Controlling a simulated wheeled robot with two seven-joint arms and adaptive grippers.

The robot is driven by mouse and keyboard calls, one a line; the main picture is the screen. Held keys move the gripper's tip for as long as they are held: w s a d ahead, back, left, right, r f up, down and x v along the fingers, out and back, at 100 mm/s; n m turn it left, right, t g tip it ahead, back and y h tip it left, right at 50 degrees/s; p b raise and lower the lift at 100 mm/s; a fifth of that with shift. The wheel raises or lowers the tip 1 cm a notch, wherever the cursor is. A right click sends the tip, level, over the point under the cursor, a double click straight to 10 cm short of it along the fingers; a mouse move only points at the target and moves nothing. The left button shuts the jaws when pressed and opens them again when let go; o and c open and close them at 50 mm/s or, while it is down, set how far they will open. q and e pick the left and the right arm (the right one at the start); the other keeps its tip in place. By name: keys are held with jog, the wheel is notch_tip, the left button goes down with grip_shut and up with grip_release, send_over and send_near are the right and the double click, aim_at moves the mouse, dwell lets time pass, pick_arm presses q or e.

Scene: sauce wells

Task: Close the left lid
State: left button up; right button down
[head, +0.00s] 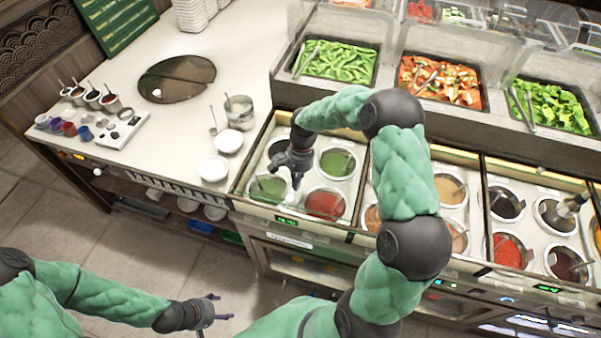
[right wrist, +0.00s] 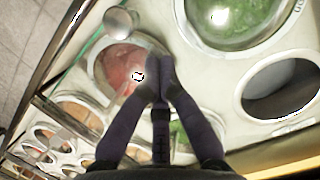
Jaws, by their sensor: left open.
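The left sauce section (head: 313,205) is uncovered, with two green sauce wells (head: 337,163), a red sauce well (head: 325,204) and a dark well partly hidden by my right arm. I cannot make out a separate lid over it. My right gripper (head: 296,182) points down above this section, between the wells. In the right wrist view its fingers (right wrist: 160,72) come together at the tips with nothing seen between them, by the red sauce (right wrist: 118,62). My left gripper (head: 222,307) is open and empty, low in front of the counter, away from the wells.
Clear-covered trays of green peppers (head: 340,62) and red pieces (head: 440,80) stand behind the wells. Two white bowls (head: 213,168) and a metal pot (head: 239,112) stand to the left. More sauce wells (head: 508,249) lie to the right. A ladle (right wrist: 120,22) shows in the wrist view.

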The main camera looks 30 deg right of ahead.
jog(key=shift+s+a+r, duration=0.1)
jog(key=shift+s+a, duration=0.35)
jog(key=shift+a, duration=0.25)
jog(key=shift+s+a+r+p, duration=0.1)
jog(key=shift+s+a+p, duration=0.2)
jog(key=shift+s+a, duration=0.45)
jog(key=shift+a, duration=0.15)
jog(key=v, duration=1.2)
